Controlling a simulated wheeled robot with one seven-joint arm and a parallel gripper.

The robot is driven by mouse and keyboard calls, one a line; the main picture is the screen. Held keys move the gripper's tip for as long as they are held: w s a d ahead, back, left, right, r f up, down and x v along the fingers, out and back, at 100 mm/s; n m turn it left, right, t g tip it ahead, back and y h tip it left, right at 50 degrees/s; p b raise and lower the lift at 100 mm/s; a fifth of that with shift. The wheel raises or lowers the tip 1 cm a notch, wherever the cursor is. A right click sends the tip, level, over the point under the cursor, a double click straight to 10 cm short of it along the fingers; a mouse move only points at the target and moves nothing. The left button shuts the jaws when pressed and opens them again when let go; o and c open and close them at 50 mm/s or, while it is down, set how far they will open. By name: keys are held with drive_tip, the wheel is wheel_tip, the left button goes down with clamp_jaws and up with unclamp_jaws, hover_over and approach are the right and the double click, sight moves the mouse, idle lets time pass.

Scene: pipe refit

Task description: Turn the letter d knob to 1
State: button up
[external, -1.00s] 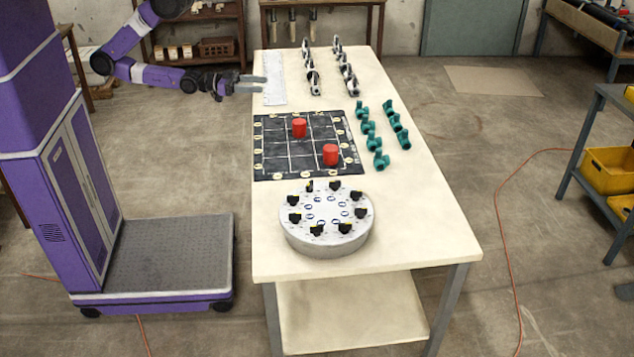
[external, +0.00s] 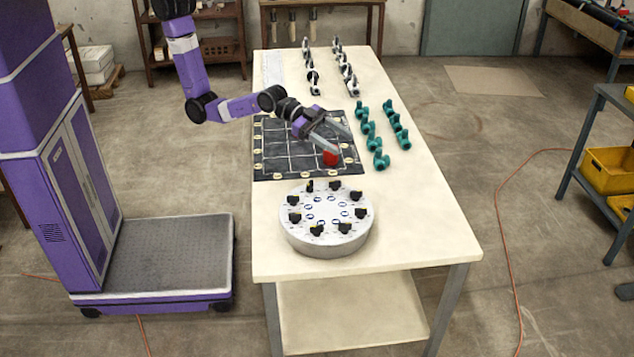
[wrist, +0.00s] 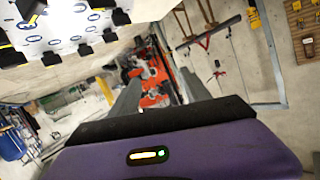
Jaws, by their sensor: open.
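A round grey dial box (external: 327,238) stands on the near part of the table. Several black knobs with yellow marks ring its top, such as a front knob (external: 316,229) and a back knob (external: 335,185). Blue-ringed labels sit inside the ring; the letters are too small to read, so I cannot tell which knob is d. Part of the box top with its knobs (wrist: 82,51) shows at the upper left of the wrist view. My gripper (external: 343,142) is open and empty, above the black grid board, behind the dial box and apart from it.
A red cylinder (external: 331,158) stands on the black grid board (external: 275,160), partly behind my gripper. Teal pipe fittings (external: 380,160) stand to the right, and grey-and-black fittings (external: 314,80) at the back. The table's near right area (external: 415,235) is clear.

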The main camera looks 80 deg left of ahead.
drive_tip(key=s+d+r+m+g, duration=0.1)
drive_tip(key=d+g, duration=0.1)
drive_tip(key=d, duration=0.4)
drive_tip(key=s+d+r+m+g, duration=0.1)
drive_tip(key=s+d+g, duration=0.1)
drive_tip(key=d, duration=0.5)
drive_tip(key=m+g+y, duration=0.5)
drive_tip(key=g, duration=0.2)
approach(295, 213)
drive_tip(key=f, duration=0.1)
drive_tip(key=x, duration=0.8)
drive_tip(key=shift+d+r, duration=0.15)
drive_tip(key=shift+c, duration=0.2)
clamp_jaws()
